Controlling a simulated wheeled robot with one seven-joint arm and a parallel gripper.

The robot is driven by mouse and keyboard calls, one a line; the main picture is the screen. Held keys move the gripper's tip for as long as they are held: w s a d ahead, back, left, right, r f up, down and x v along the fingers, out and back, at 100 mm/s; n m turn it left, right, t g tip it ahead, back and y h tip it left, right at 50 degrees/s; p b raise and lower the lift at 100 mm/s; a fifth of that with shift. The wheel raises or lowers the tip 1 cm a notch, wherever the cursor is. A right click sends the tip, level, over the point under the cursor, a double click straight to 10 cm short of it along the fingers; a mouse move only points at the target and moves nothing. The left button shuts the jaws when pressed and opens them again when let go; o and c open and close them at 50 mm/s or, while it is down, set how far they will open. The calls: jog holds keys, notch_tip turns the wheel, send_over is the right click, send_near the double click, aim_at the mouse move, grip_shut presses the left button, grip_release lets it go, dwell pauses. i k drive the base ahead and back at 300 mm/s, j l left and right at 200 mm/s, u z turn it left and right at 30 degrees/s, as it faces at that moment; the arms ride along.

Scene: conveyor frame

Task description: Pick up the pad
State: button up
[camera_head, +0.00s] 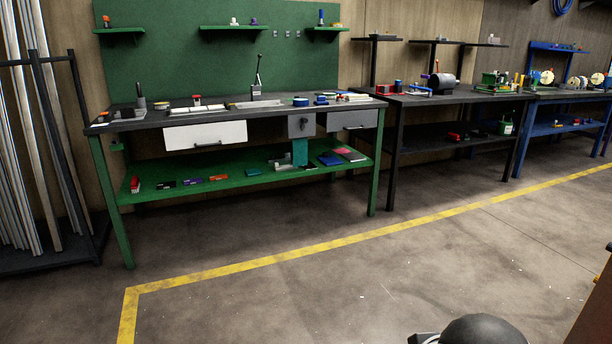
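I cannot tell for sure which thing is the pad. On the green lower shelf (225,185) of the green-framed workbench, a blue flat item (329,159) and a dark flat item with a pink top (350,155) lie side by side at the right. Smaller flat pieces lie further left on this shelf, among them a purple one (193,181) and an orange one (218,177). Thin flat items (352,97) also lie on the bench top's right end. My gripper is not clearly in view; a dark rounded part of my arm (482,331) shows at the bottom edge.
The bench top (215,113) holds a lever press (257,80) and small items. Drawers (205,135) hang below it. Further benches stand right, and a rack of long bars (45,150) left. The floor in front, with a yellow line (290,254), is clear.

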aim_at(320, 101)
jog(key=i, duration=2.4)
